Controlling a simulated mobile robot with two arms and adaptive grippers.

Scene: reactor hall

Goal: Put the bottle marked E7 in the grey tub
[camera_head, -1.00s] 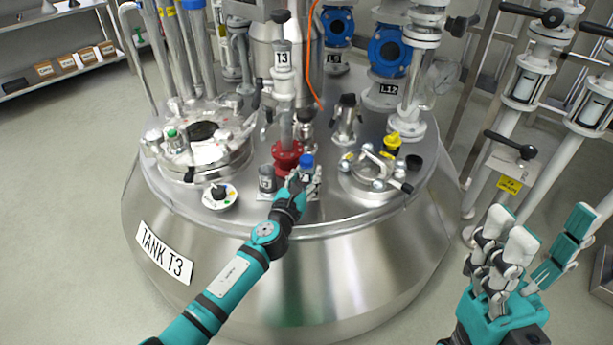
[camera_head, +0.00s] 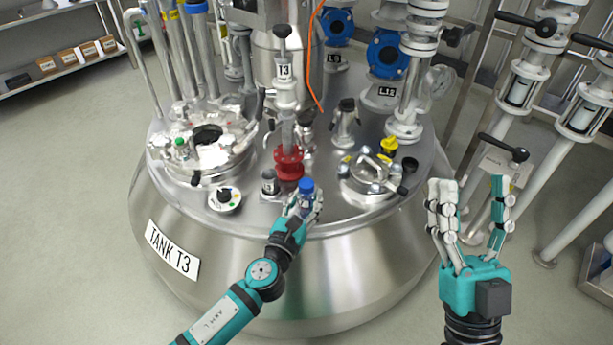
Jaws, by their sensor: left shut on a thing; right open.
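A bottle with a blue cap (camera_head: 306,186) is held upright in my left gripper (camera_head: 303,207), near the front of the tank top. The fingers hide most of the bottle, and I cannot read its mark. A green-capped bottle (camera_head: 181,145) stands by the open hatch at the left of the tank top. A yellow-capped bottle (camera_head: 388,147) stands at the right. I cannot make out their marks. My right gripper (camera_head: 470,215) is open and empty, upright beside the tank at the right. I cannot identify a grey tub in this view.
The steel tank top (camera_head: 250,215) carries a red flange (camera_head: 289,163), a small grey cylinder (camera_head: 269,182), a white round dish (camera_head: 224,199), a clamped port (camera_head: 372,176) and a black cup (camera_head: 410,165). Pipes stand behind and at right. The floor at left is clear.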

